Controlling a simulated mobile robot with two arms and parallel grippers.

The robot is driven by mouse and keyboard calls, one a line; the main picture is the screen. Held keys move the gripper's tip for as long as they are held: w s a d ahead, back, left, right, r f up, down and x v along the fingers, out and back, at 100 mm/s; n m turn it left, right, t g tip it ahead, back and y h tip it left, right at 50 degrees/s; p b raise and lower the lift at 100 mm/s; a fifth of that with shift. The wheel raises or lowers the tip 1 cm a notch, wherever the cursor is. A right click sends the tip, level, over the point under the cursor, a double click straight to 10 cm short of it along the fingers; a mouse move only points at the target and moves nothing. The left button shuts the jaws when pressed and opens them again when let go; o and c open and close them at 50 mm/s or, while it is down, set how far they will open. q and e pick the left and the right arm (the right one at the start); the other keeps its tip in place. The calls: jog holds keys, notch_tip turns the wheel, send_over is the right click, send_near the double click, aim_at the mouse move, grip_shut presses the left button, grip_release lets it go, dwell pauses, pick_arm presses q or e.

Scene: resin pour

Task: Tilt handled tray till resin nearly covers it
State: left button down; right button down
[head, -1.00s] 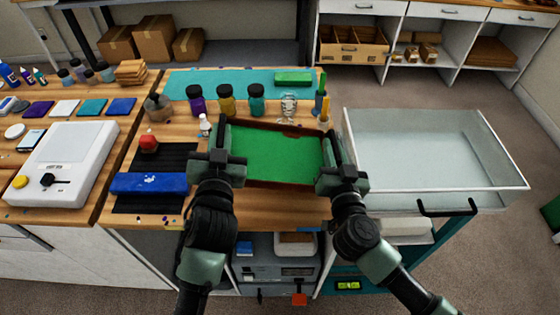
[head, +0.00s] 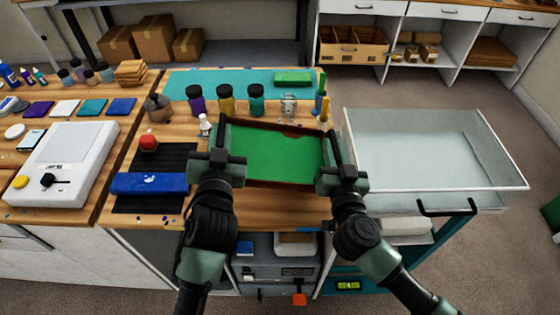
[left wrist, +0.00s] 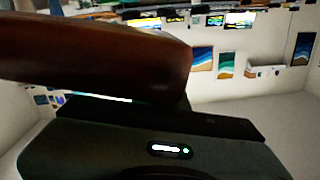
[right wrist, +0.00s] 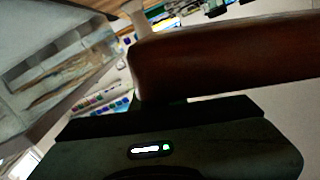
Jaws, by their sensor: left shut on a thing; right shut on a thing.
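The handled tray (head: 282,186) is a brown wooden rectangle held above the front of the workbench in the head view. Green resin (head: 275,156) covers nearly all of its floor, with a small brown area at the far right edge. My left gripper (head: 219,166) is shut on the tray's left end, and my right gripper (head: 339,176) is shut on its right end. The tray's brown wood shows close up in the left wrist view (left wrist: 100,55) and in the right wrist view (right wrist: 230,58). The gripped handles are largely hidden by the grippers.
Dark bottles (head: 227,101) and a small white bottle (head: 205,125) stand behind the tray. A blue bar (head: 149,184) lies on a black mat (head: 170,160) to the left. A large pale open bin (head: 425,150) stands close on the right.

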aim_at(332, 140)
pick_arm(q)
jog(key=shift+a, duration=0.15)
pick_arm(e)
jog(key=shift+d+r, duration=0.15)
